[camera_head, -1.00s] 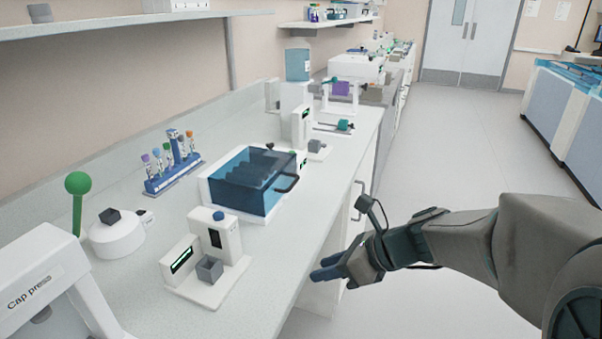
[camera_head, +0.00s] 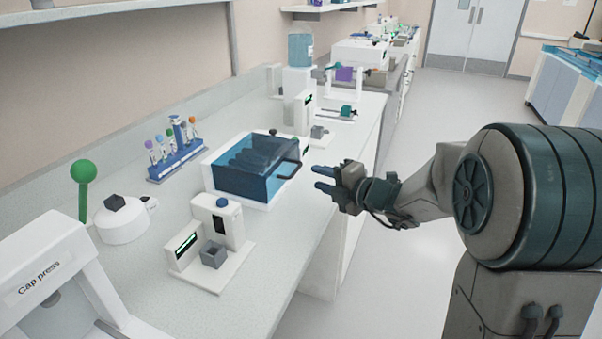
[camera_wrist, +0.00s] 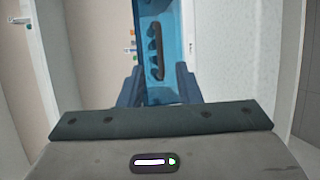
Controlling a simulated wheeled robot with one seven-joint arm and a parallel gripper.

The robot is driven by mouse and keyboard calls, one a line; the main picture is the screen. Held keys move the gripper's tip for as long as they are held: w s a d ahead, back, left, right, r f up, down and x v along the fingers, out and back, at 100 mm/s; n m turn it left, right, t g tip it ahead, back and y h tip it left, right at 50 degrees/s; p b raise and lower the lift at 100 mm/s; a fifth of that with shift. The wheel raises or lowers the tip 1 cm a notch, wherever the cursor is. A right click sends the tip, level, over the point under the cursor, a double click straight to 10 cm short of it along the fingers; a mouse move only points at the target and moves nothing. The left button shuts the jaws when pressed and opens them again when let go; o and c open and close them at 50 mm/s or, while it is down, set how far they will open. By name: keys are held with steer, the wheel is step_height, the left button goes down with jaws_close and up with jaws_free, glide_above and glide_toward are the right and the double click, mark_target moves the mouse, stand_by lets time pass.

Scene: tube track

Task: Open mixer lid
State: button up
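The mixer is a white box (camera_head: 213,188) on the bench with a see-through blue lid (camera_head: 262,182), which is closed. A black bar handle (camera_head: 291,170) is on the lid's right side. My gripper (camera_head: 319,179) is just right of the handle, apart from it, with its blue fingers pointing left toward it. In the wrist view, my gripper (camera_wrist: 159,86) has its two fingers spread apart, and the dark handle (camera_wrist: 158,52) stands ahead in line with the gap between them. Nothing is held.
A small white device with a grey cup (camera_head: 213,255) stands in front of the mixer. A blue tube rack (camera_head: 177,160) is behind it to the left. A cap press (camera_head: 60,280) is at the lower left. The floor (camera_head: 450,110) right of the bench is clear.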

mark_target(298, 170)
steer(key=x, duration=0.7)
steer(key=shift+w+a+f, duration=0.1)
steer(key=shift+w+a, duration=0.1)
jaws_close()
